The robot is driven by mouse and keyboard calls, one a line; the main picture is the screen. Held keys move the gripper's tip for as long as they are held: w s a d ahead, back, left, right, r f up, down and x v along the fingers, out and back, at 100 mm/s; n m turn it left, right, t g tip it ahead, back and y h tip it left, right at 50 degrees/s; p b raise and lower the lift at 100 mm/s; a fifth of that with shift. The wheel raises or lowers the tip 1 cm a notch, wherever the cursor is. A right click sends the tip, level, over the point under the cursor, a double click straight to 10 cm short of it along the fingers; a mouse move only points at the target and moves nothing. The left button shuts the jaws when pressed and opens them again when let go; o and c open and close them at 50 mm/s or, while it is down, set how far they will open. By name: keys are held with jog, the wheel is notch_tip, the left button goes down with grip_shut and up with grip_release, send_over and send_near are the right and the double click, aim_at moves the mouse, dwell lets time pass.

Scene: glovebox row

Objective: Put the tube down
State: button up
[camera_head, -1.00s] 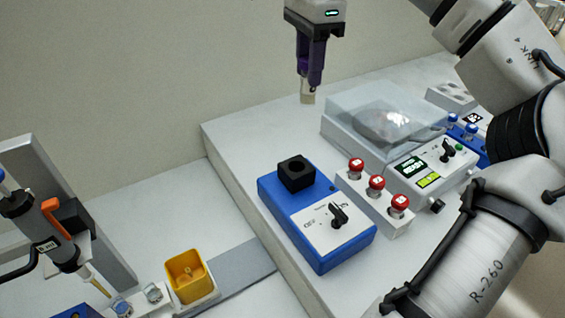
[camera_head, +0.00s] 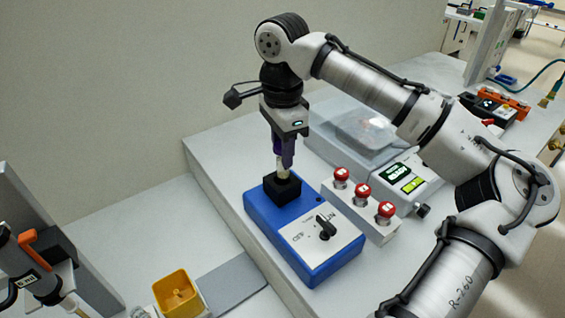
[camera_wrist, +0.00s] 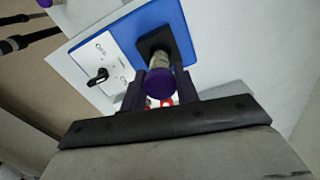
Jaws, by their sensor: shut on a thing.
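My gripper (camera_head: 284,158) is shut on a tube (camera_head: 283,172) with a pale body. In the wrist view, the tube's purple cap (camera_wrist: 160,84) sits between the two fingers, and its body (camera_wrist: 160,62) points at a black holder block. This black block (camera_head: 283,186) stands on the blue mixer box (camera_head: 268,216), which has a white panel and a black knob (camera_head: 326,227). The tube is nearly upright at the block's top. I cannot tell whether its lower end is inside the opening.
A yellow container (camera_head: 176,292) and a pipette (camera_head: 35,265) are at the lower left.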

jog(key=shift+f, duration=2.3)
jog(key=shift+f, duration=0.15)
jog(key=o, duration=1)
notch_tip(320, 180, up, 12)
jog(key=shift+r+b, duration=0.2)
jog(key=shift+b, duration=0.5)
